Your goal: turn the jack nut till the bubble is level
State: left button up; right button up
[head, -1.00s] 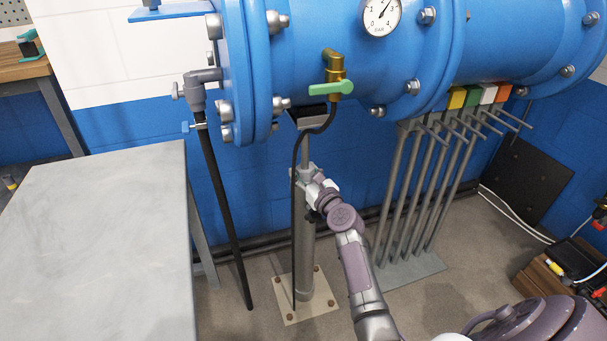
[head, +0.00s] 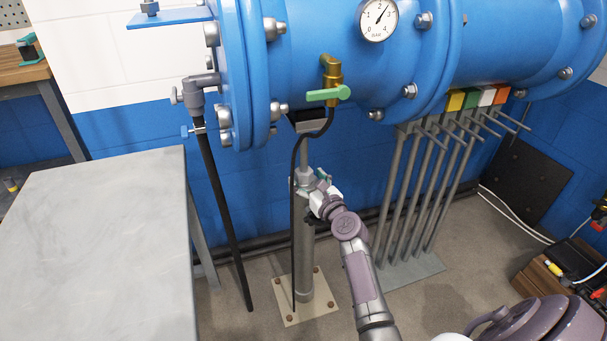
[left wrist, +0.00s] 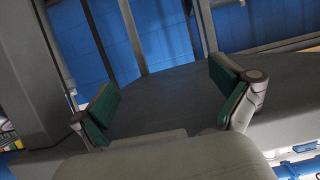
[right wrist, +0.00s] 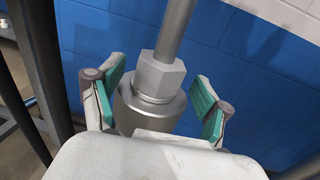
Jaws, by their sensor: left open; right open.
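The jack (head: 305,245) is an upright grey post on a bolted plate, under the blue vessel. Its grey hex nut (right wrist: 157,78) shows in the right wrist view, with a thin rod rising from it and a wider round collar (right wrist: 150,106) below. My right gripper (right wrist: 160,76) is open, its teal-padded fingers on either side of the nut and collar, with gaps visible. In the head view my right gripper (head: 318,184) is at the jack's upper part. My left gripper (left wrist: 168,92) is open and empty in the left wrist view. I cannot make out a bubble.
A black hose (head: 295,210) hangs close beside the jack. The green-handled valve (head: 328,94) and blue vessel (head: 330,50) are above. Grey pipes (head: 405,200) stand at right, a dark slanted pipe (head: 225,215) at left. A grey table (head: 100,250) fills the left.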

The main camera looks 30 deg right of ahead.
aim_at(308, 181)
jog(key=shift+s, duration=0.2)
jog(key=shift+s+r, duration=0.15)
jog(key=shift+s, duration=0.25)
jog(key=shift+s+a+p, duration=0.2)
jog(key=shift+s+p, duration=0.2)
jog(key=shift+s, duration=0.35)
jog(key=shift+s+a+p, duration=0.15)
jog(key=shift+s+p, duration=0.2)
jog(key=shift+s, duration=1.35)
pick_arm(q)
jog(key=s+a+f+g+y, duration=0.1)
jog(key=s+a+f+g, duration=0.1)
jog(key=s+f+g, duration=0.2)
jog(key=shift+s+a+f+g, duration=0.3)
jog(key=shift+s+a+f, duration=0.05)
jog(key=shift+s+f, duration=0.4)
pick_arm(e)
jog(key=shift+o, duration=0.3)
jog(key=o, duration=0.4)
pick_arm(q)
jog(key=shift+r, duration=0.1)
pick_arm(e)
jog(key=shift+s, duration=0.1)
jog(key=s, duration=0.7)
jog(key=s+a, duration=0.1)
jog(key=s, duration=0.3)
jog(key=shift+s, duration=0.35)
